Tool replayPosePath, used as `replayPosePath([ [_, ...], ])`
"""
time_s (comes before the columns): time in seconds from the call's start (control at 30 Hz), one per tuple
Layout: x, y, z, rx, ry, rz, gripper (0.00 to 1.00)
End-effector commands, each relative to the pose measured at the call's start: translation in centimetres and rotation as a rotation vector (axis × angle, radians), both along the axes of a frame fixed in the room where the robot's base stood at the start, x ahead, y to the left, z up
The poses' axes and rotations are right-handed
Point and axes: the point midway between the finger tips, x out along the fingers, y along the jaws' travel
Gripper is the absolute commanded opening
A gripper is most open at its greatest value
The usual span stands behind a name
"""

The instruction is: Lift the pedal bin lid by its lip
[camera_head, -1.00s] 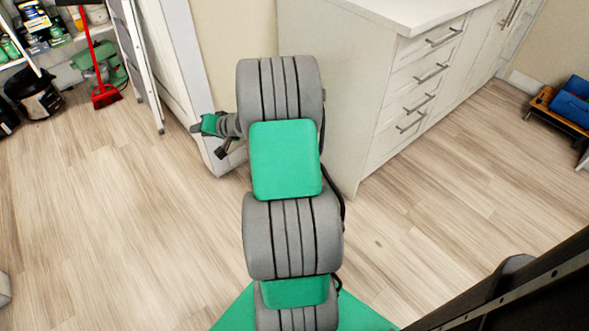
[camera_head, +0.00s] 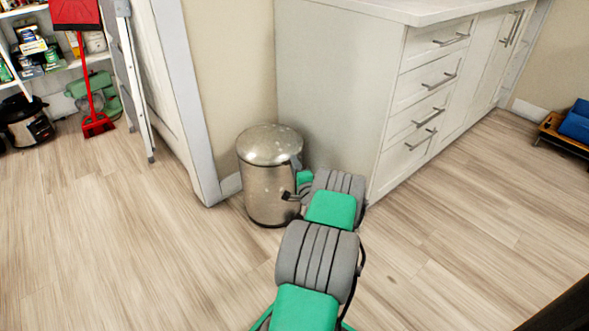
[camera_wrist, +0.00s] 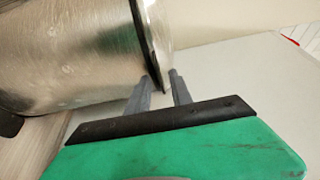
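The pedal bin (camera_head: 268,195) is a brushed-metal cylinder standing upright on the floor by the wall corner. Its domed metal lid (camera_head: 270,146) is down. In the wrist view the bin body (camera_wrist: 70,50) fills the upper left, with a dark rim band (camera_wrist: 148,40) between it and the lid (camera_wrist: 160,25). My gripper (camera_wrist: 160,76) is open, its two grey fingers apart at the lower end of that band. The band's end shows between the fingers; I cannot tell whether they touch it. In the head view my gripper is at the bin's right side, its fingertips hard to make out.
A white drawer cabinet (camera_head: 330,90) stands close behind and right of the bin. A white door frame (camera_head: 190,100) is to its left. A red broom (camera_head: 88,90), a stepladder (camera_head: 135,80) and shelves are at far left. The wood floor (camera_head: 130,250) in front is clear.

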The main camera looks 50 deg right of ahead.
Motion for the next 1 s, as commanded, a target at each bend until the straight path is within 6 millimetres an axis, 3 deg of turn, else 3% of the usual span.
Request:
replayPosePath([
  [0.23,0.15,-0.13,0.04,0.001,0.001,-0.001,0.26],
  [0.57,0.14,-0.11,0.03,0.000,0.001,0.000,0.00],
  [1.0,0.14,-0.10,0.02,0.000,0.001,0.000,0.00],
])
